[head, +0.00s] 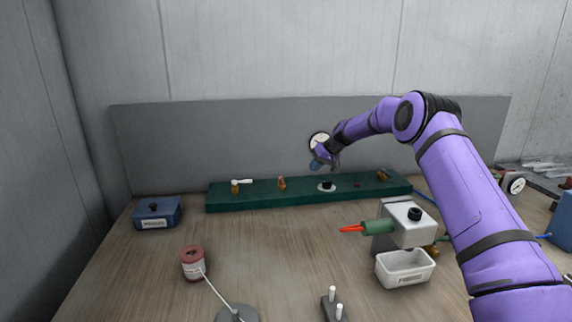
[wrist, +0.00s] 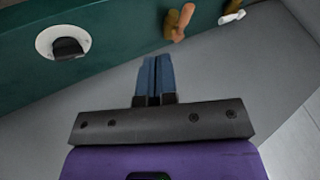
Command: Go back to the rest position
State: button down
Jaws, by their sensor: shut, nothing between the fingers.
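My gripper (wrist: 153,80) is shut and empty, with its two blue fingers side by side in the wrist view. In the head view my gripper (head: 316,166) is at the back of the table, just above the green panel (head: 260,196). The panel carries a round white plate with a black knob (head: 327,186), which shows at the upper left of the wrist view (wrist: 68,46). A brown-handled valve (head: 282,183) and a white-handled valve (head: 238,184) sit left of the knob. My fingers touch none of these that I can see.
A white-and-green spray device with an orange-red tip (head: 349,229) stands at the right, above a white bin (head: 404,271). A blue box (head: 156,213) is at the left, with a red spool (head: 193,262) in front. The middle table is clear.

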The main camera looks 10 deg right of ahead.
jog(key=s+a+r+h, duration=0.2)
jog(key=s+r, duration=1.2)
jog(key=r, duration=0.5)
jog(key=s+r+h, duration=0.1)
jog(key=s+r, duration=0.4)
jog(key=s, duration=0.3)
jog(key=s+r+h, duration=0.1)
jog(key=s+r, duration=0.3)
jog(key=s, duration=0.5)
jog(key=s+d+r+m+t+h, duration=0.1)
jog(key=s+d+r+m, duration=0.1)
jog(key=s, duration=1.6)
jog(key=s+d+f, duration=0.1)
jog(key=s+f, duration=0.2)
jog(key=s, duration=0.5)
jog(key=s+d+f+h, duration=0.1)
jog(key=s+f, duration=0.2)
jog(key=s, duration=0.5)
jog(key=shift+s+d+m, duration=0.4)
